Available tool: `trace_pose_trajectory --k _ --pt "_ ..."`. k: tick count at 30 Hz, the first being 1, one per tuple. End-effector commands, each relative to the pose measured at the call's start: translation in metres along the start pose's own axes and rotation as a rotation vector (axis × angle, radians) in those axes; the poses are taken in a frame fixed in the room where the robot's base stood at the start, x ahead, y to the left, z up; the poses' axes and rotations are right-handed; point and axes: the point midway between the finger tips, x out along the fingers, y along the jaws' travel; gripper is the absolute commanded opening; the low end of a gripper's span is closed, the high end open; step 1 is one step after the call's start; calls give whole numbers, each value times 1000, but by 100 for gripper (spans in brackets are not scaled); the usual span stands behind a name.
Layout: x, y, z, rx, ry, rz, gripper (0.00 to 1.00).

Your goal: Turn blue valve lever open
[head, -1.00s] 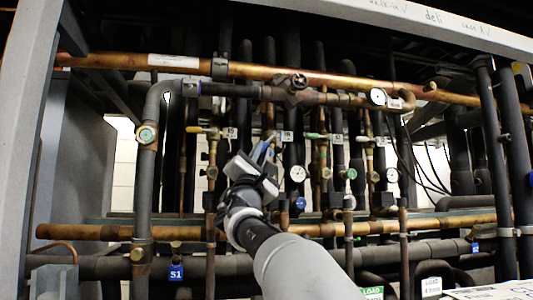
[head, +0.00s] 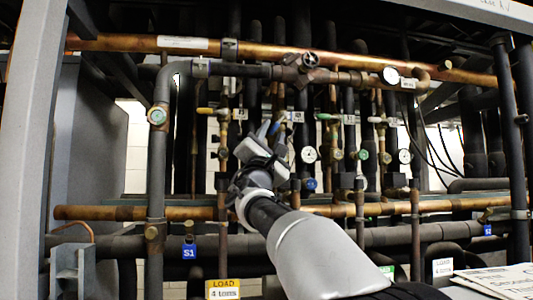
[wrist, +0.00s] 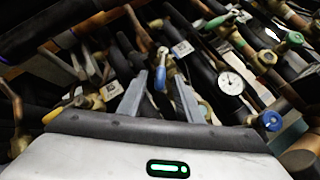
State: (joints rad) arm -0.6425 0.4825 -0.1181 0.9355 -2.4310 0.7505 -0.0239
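I cannot tell whether either finger touches the lever. In the head view my gripper (head: 268,130) reaches up to the row of valves in the middle of the rack. The lever there is mostly hidden by the fingers and cannot be told apart clearly.
A green-handled valve (head: 325,117) and a white dial gauge (head: 309,154) are right of my gripper. A yellow-handled valve (head: 207,111) is to its left. Copper pipes (head: 110,212) cross below, and dark vertical pipes crowd close around. A round blue cap (wrist: 271,120) sits at right.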

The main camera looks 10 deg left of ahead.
Motion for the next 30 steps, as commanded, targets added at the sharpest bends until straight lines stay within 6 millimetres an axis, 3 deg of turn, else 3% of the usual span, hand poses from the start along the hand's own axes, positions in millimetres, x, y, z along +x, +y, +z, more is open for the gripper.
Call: trace_pose_trajectory --k 18,24,30 --pt "-137 0 0 1 2 1 32" --pt "-161 -1 0 -1 0 0 32" --pt "-167 0 0 -1 -1 1 32"
